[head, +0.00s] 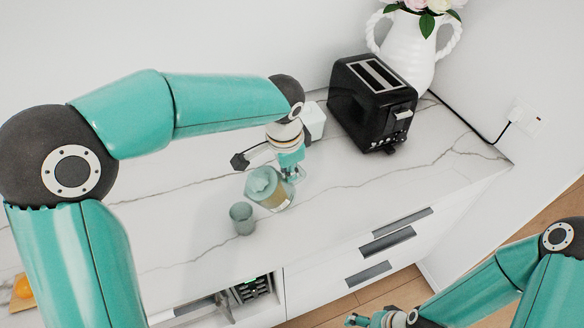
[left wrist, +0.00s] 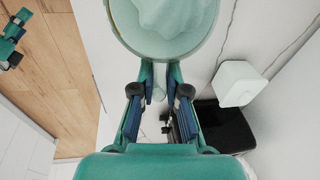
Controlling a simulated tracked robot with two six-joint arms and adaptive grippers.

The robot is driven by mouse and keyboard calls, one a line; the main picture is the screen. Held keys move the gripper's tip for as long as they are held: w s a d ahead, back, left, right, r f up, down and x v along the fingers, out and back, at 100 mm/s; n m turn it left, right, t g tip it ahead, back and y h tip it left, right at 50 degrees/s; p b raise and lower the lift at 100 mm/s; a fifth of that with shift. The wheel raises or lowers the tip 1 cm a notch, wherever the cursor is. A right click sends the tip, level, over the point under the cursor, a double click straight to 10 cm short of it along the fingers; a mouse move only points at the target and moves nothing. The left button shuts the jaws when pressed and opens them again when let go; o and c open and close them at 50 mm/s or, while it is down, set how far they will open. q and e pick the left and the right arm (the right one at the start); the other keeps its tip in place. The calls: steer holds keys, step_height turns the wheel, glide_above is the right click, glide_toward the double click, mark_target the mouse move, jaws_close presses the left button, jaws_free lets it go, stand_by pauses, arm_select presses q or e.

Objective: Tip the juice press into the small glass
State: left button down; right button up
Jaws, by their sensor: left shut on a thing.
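The juice press (head: 266,186) is a pale green jug-like piece with a reamer top and a clear, yellowish lower body. My left gripper (head: 291,170) is shut on its handle, on the right side of the press. In the left wrist view the press's round top (left wrist: 168,22) shows beyond the fingers (left wrist: 160,90). The press leans a little left; I cannot tell whether its base touches the counter. The small glass (head: 241,218), grey-green, stands upright just left of and in front of the press, apart from it. My right gripper (head: 374,319) is low at the bottom edge, far from both.
A black toaster (head: 372,105) stands behind at right, with a white block-like item (head: 314,119) left of it and a white flower vase (head: 410,48) beyond. Drawers (head: 385,243) front the marble counter. An orange fruit (head: 22,287) lies at far left.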

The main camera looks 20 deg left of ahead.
mark_target(276, 172)
arm_select(q)
steer(key=shift+a+f+b, duration=0.1)
steer(key=shift+f+b, duration=0.2)
steer(key=shift+b, duration=0.1)
steer(key=shift+s+a+r+t+h+b, duration=0.35)
steer(key=shift+t+h+b, duration=0.35)
steer(key=shift+b, duration=0.8)
steer(key=shift+s+a+r+t+h+b, duration=0.25)
steer(key=shift+a+t+h+b, duration=0.2)
steer(key=shift+h+b, duration=0.75)
stand_by(0.8)
steer(key=shift+s+a+t+h+b, duration=0.35)
steer(key=shift+a+t+b, duration=0.2)
steer(key=shift+b, duration=1.75)
steer(key=shift+s+a+r+n+t+h+b, duration=0.2)
steer(key=shift+r+n+t+h+b, duration=0.15)
steer(key=shift+b, duration=0.65)
stand_by(0.5)
steer(key=shift+s+r, duration=0.1)
steer(key=shift+s, duration=0.05)
